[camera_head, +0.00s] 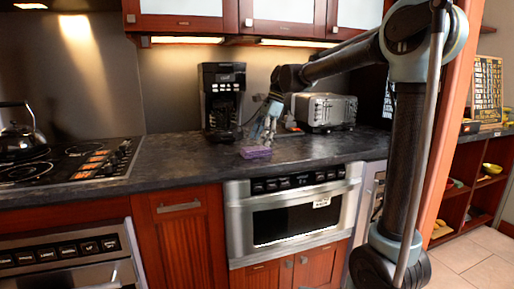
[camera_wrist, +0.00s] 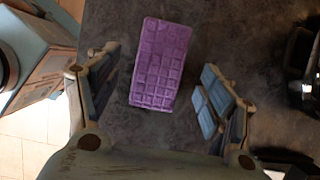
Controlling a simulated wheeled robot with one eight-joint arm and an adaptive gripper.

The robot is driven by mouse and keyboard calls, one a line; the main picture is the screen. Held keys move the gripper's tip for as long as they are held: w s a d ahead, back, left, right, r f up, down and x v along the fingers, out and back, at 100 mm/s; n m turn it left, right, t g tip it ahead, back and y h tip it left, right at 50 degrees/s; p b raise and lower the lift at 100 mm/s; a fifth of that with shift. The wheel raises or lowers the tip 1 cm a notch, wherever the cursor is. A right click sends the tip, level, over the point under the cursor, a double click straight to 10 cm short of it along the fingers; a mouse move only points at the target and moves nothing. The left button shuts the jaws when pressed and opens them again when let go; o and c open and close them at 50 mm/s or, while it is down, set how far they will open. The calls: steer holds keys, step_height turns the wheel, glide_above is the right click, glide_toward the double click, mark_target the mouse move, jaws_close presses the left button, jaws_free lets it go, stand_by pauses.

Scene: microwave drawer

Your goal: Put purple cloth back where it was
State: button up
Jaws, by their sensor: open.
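The purple cloth (camera_head: 256,152) is a small block-like rectangle with a grid pattern. It lies on the dark countertop near its front edge, above the microwave drawer. In the wrist view the purple cloth (camera_wrist: 161,64) lies ahead of my fingers, slightly tilted, with bare counter around it. My gripper (camera_head: 267,131) is over the counter, just behind and above the cloth in the head view. In the wrist view my gripper (camera_wrist: 158,95) is open, with one finger to each side and nothing between the fingertips that it holds. The microwave drawer (camera_head: 296,217) below the counter is shut.
A black coffee maker (camera_head: 222,98) stands behind on the left and a silver toaster (camera_head: 326,111) on the right. A cooktop with a kettle (camera_head: 20,131) is at far left. The countertop (camera_head: 180,165) left of the cloth is clear. Wall cabinets hang above.

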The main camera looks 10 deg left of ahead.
steer(key=v, duration=0.8)
steer(key=s+d+f+n+t, duration=0.1)
steer(key=s+d+f, duration=0.1)
steer(key=d, duration=0.4)
steer(key=s+d+f+n, duration=0.2)
steer(key=s+d, duration=0.1)
steer(key=d, duration=0.3)
steer(key=s+d+f+n+t+h, duration=0.1)
steer(key=s+d+f+n, duration=0.3)
steer(key=s+d+f, duration=0.6)
steer(key=s+d+f+n+t+h, duration=0.2)
steer(key=s+d+f+n, duration=0.3)
steer(key=s+d+f, duration=0.6)
steer(key=d+f+h, duration=0.1)
steer(key=d+f, duration=0.2)
steer(key=f, duration=0.2)
steer(key=shift+f+t, duration=0.25)
steer(key=shift+t, duration=0.05)
